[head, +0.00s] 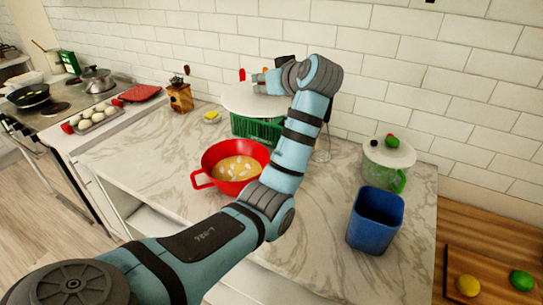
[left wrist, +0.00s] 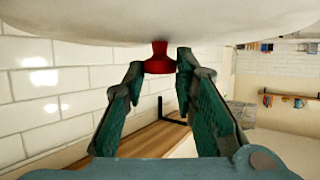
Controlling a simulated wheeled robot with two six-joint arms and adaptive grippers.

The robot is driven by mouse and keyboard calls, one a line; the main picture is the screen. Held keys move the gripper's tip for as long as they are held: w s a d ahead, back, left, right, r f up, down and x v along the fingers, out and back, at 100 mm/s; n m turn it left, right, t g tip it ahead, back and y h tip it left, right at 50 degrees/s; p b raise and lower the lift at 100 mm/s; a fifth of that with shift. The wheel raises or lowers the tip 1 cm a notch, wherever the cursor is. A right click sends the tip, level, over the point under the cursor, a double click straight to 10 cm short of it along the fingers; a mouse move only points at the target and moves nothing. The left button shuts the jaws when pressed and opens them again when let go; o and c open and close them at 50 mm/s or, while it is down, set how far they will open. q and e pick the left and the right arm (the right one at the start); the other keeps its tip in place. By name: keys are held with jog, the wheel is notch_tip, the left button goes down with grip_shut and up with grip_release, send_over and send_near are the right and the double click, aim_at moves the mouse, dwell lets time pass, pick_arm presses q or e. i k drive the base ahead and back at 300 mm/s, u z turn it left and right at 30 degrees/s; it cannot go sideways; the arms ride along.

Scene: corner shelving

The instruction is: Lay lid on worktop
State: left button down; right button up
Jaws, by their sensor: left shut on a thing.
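The lid is a white disc (head: 240,101) with a red knob, in the head view in front of the tiled wall, just above a green basket in the picture. I cannot tell whether it touches the basket. My left gripper (head: 258,82) is shut on the red knob. In the left wrist view the knob (left wrist: 160,58) sits between the fingertips and the white lid (left wrist: 150,22) fills the top edge. The worktop (head: 325,220) is pale marble. My right gripper is not in view.
A red pot (head: 208,158) of soup stands open beside my arm. The green basket (head: 258,130) stands behind it. A blue container (head: 375,218) and a green lidded pot (head: 378,176) stand to the right. Marble is bare at the left and front right.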

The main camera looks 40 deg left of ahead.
aim_at(162, 147)
jog(key=z, duration=2.4)
jog(key=k, duration=2.7)
jog(key=u, duration=1.45)
